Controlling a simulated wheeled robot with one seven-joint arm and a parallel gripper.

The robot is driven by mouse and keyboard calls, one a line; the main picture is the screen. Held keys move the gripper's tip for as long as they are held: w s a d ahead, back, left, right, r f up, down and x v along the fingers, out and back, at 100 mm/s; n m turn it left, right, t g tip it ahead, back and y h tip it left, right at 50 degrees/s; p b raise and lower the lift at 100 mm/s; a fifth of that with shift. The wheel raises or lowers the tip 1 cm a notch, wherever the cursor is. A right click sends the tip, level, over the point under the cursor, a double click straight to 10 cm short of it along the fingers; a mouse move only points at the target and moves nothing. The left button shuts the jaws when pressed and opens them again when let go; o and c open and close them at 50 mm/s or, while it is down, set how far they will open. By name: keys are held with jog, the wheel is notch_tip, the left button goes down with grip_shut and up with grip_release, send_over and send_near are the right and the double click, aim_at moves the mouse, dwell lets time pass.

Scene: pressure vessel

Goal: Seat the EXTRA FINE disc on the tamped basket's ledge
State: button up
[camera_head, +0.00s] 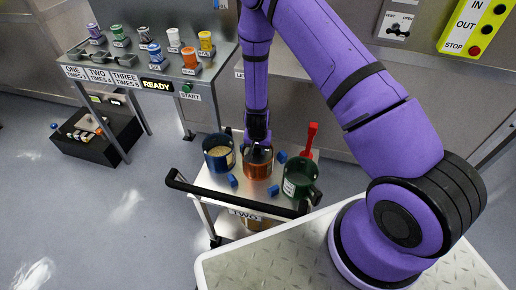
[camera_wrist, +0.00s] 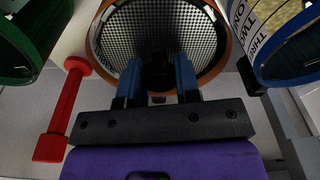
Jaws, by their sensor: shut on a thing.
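A copper-orange vessel (camera_head: 258,168) stands on the small cart between a blue vessel (camera_head: 212,160) and a green one (camera_head: 302,190). My gripper (camera_head: 258,146) points down over its mouth. In the wrist view, my blue fingers (camera_wrist: 157,75) are shut on a dark knob-like part (camera_wrist: 158,72). A round, fine-meshed disc (camera_wrist: 150,32) shows behind them, within the vessel's orange rim (camera_wrist: 232,35). The knob seems to belong to the disc, but the join is hidden. I cannot read EXTRA FINE on it, nor tell whether it touches a ledge.
A red-handled tool (camera_head: 311,138) stands behind the green vessel; it also shows in the wrist view (camera_wrist: 65,110). Small blue blocks (camera_head: 273,190) sit around the vessels. A black handle rail (camera_head: 235,203) crosses the cart's front. A console (camera_head: 150,65) with coloured cups stands back left.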

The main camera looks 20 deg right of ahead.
jog(key=o, duration=0.9)
jog(key=shift+f, duration=0.1)
jog(key=shift+o, duration=0.2)
notch_tip(320, 180, up, 12)
jog(key=s, duration=0.1)
notch_tip(320, 180, up, 16)
jog(key=f+n+t+y, duration=0.1)
jog(key=y, duration=0.1)
send_over(257, 152)
jog(key=s+d+r+n, duration=0.1)
jog(key=s+r, duration=0.2)
jog(key=r, duration=0.4)
jog(key=s+d+r+n, duration=0.1)
jog(key=s+r, duration=0.2)
jog(key=r, duration=0.5)
jog(key=s+d+r+n+t, duration=0.1)
jog(key=s+d+r, duration=0.1)
jog(key=s+r, duration=0.5)
jog(key=s+d+r+n+t+h, duration=0.1)
jog(key=s+r, duration=0.6)
jog(key=s, duration=0.8)
jog(key=shift+d+r+n+t, duration=0.3)
jog(key=shift+d+n+t, duration=0.15)
jog(key=shift+d, duration=0.9)
